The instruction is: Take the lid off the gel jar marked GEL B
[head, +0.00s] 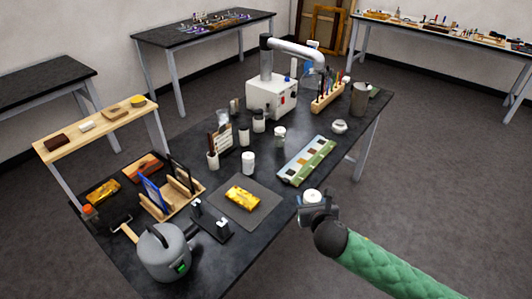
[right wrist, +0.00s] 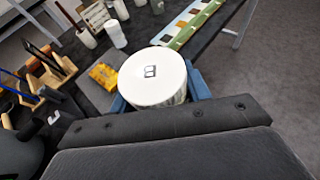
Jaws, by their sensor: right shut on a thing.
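The jar (right wrist: 181,97) has a round white lid (right wrist: 152,76) with a small dark-framed mark that looks like a B. The lid sits on top, with a strip of the jar's side showing below its rim. My right gripper (head: 315,212) is shut on this jar, its blue fingers on either side below the lid. In the head view the white lid (head: 312,195) shows above the gripper, near the right edge of the dark table. Most of the jar's body is hidden by the gripper. My left gripper is not in view.
The dark table (head: 272,230) holds a grey mat (head: 262,212) with a gilt piece (head: 242,198), a colour-sample strip (head: 306,160), a white-lidded jar (head: 249,157), a wooden rack (head: 184,195) and a grey pot (head: 165,252). Open floor (head: 440,200) lies to the right.

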